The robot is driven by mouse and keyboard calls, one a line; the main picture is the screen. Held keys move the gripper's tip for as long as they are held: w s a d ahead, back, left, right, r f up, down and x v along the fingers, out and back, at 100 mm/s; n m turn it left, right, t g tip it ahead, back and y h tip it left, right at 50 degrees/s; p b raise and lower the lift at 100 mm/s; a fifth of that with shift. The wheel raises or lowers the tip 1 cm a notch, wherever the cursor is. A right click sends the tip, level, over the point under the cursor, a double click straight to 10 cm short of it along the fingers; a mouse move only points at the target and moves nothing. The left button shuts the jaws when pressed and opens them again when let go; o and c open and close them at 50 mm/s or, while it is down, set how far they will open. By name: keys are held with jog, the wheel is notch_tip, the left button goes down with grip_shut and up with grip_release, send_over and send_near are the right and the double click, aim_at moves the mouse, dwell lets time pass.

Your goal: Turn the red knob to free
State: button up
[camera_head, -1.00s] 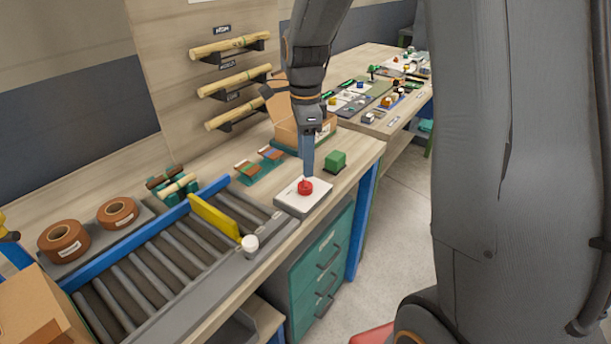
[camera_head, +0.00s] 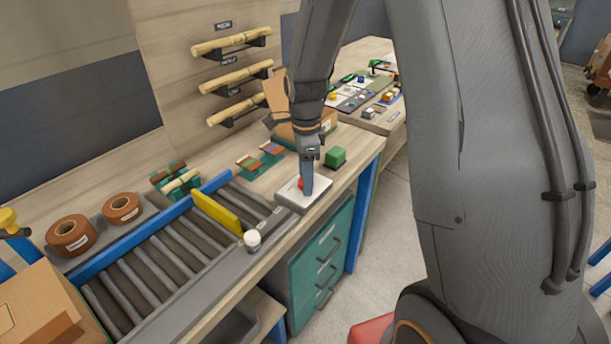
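The red knob (camera_head: 300,184) sits on a pale, flat box (camera_head: 288,197) near the front right of the workbench. My gripper (camera_head: 307,192) points down at the knob, with its fingers in front of it and hiding much of it. The fingers look like one dark blue-grey shape from this side, so I cannot see a gap between them or whether they grip the knob. Any marking on the box is too small to read.
A green block (camera_head: 335,157) stands just behind and right of the box. An open cardboard box (camera_head: 280,112) is behind my gripper. A roller conveyor (camera_head: 165,262) with a yellow plate (camera_head: 215,213) and a white cylinder (camera_head: 252,240) lies to the left.

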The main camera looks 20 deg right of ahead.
jog(key=c, duration=1)
jog(key=shift+n, duration=0.3)
jog(key=n+p, duration=0.1)
jog(key=n, duration=0.2)
jog(key=shift+n, duration=0.3)
jog(key=n+p, duration=0.1)
jog(key=n, duration=0.8)
jog(key=shift+p, duration=0.35)
jog(key=n, duration=0.4)
jog(key=shift+n, duration=0.3)
